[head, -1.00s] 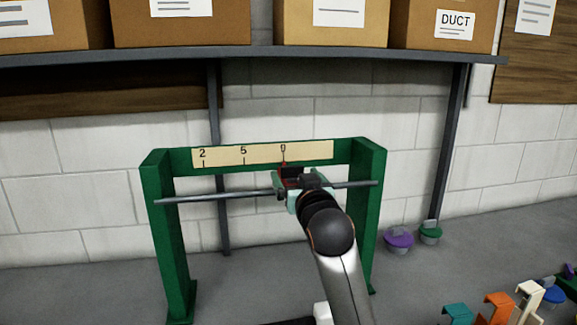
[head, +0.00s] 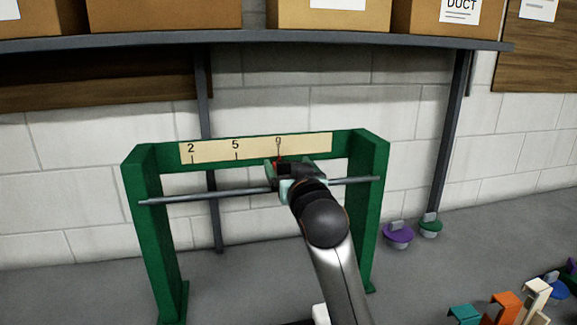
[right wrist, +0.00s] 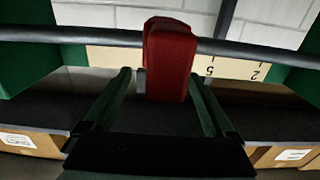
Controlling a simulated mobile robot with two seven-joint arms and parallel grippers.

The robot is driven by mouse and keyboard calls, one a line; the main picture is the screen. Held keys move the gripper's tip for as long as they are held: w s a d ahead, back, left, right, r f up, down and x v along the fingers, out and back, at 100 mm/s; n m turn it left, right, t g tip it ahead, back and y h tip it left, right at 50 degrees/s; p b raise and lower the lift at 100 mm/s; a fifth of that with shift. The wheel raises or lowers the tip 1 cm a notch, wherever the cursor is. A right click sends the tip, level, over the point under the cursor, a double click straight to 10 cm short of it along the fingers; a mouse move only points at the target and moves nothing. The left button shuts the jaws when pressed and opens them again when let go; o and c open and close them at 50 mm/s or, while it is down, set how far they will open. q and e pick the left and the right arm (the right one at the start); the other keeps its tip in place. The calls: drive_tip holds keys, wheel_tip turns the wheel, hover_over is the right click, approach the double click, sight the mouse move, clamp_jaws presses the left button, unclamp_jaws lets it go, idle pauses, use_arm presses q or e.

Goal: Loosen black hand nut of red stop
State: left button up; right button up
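The red stop (right wrist: 170,55) sits on a grey rod (right wrist: 75,36) in the right wrist view. There is a gap at the left finger; the right finger is close to the red side, and contact cannot be told. A small dark grey piece (right wrist: 140,81) shows at the stop's left side; I cannot tell whether it is the black hand nut. My left gripper is out of view.
A green frame (head: 151,225) holds the rod and a scale strip (head: 215,151) with numbers. A shelf (head: 120,42) with cardboard boxes (head: 160,14) runs above. Purple (head: 398,233) and green (head: 430,227) knobs and several coloured clips (head: 507,304) lie to the right.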

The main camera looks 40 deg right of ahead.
drive_tip(key=c, duration=1.2)
drive_tip(key=shift+c, duration=0.2)
